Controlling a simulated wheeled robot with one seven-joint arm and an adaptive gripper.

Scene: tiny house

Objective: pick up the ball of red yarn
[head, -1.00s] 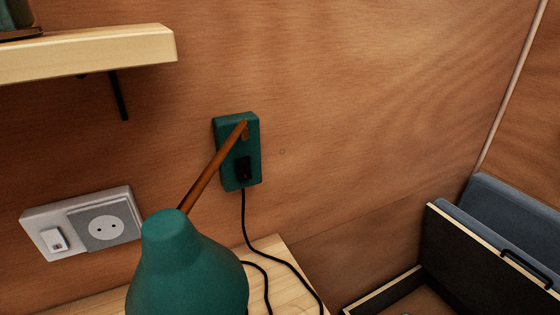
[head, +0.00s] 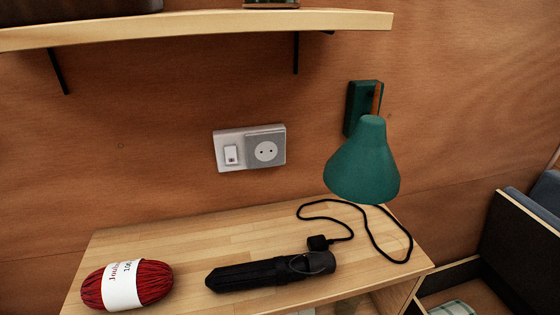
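The ball of red yarn (head: 156,281) lies on its side at the left front of a light wooden table top (head: 190,245). It has a white paper label (head: 121,286) around its middle with dark writing. It is fully in view, with nothing on top of it. My gripper does not show in the head view.
A wooden shelf (head: 220,27) juts out above.

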